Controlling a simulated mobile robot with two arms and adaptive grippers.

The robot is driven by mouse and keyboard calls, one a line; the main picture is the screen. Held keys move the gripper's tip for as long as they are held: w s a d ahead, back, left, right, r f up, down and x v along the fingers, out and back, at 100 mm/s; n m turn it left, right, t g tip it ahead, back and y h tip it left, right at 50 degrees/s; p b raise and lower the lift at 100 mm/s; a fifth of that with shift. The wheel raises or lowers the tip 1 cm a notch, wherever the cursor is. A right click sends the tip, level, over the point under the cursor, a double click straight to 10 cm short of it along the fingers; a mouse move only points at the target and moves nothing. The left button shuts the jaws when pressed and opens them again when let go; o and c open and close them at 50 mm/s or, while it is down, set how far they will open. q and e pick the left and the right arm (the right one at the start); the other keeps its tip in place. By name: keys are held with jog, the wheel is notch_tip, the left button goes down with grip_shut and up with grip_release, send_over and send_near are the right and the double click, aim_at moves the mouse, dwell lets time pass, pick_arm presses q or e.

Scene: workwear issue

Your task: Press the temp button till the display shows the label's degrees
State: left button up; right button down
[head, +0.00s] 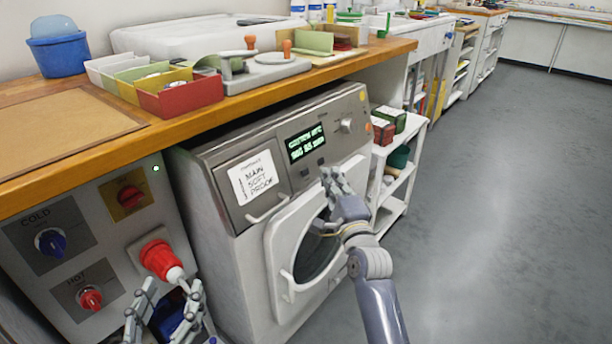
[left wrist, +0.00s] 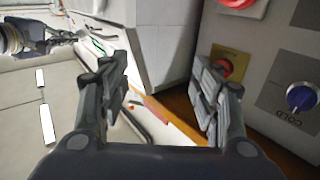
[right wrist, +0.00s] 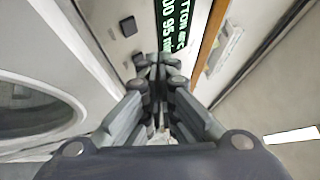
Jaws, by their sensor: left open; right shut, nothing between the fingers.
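The washing machine (head: 240,215) stands under the wooden counter. Its lit green display (head: 305,143) shows two lines of text, too small to read surely; part of it shows in the right wrist view (right wrist: 180,40). A white label (head: 253,178) with handwriting is left of the display; I cannot make out its degrees. Two small dark buttons (head: 304,172) sit below the display; one also shows in the right wrist view (right wrist: 128,26). My right gripper (head: 330,172) is shut and empty, its tips close to the right-hand button; contact is unclear. My left gripper (head: 168,300) is open and empty.
Left of the machine, a grey panel carries a blue cold knob (head: 50,242), a red hot knob (head: 90,298) and a red plug (head: 162,258). The counter (head: 215,125) overhangs the machine. A shelf unit (head: 398,185) stands right of it. The floor at right is clear.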

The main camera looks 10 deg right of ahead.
aim_at(305, 172)
pick_arm(q)
jog(key=shift+d+r+t+h, duration=0.2)
jog(key=shift+r+t, duration=0.3)
jog(key=shift+r, duration=0.4)
jog(key=shift+d+r+t+h, duration=0.1)
jog(key=shift+r+t+h, duration=0.1)
jog(key=shift+r+t, duration=0.5)
pick_arm(e)
jog(key=shift+w+a+f, duration=0.25)
jog(key=shift+w+a, duration=0.2)
jog(key=shift+w, duration=0.1)
jog(key=shift+w+a+f, duration=0.2)
jog(key=shift+w+a, duration=0.2)
jog(key=shift+w, duration=0.15)
pick_arm(q)
jog(key=shift+r, duration=0.2)
jog(key=shift+g, duration=0.3)
pick_arm(e)
jog(key=shift+w, duration=0.1)
pick_arm(q)
jog(key=shift+a+f, duration=0.1)
jog(key=shift+f, duration=0.3)
pick_arm(e)
jog(key=shift+w+a+f, duration=0.1)
jog(key=shift+w+a, duration=0.15)
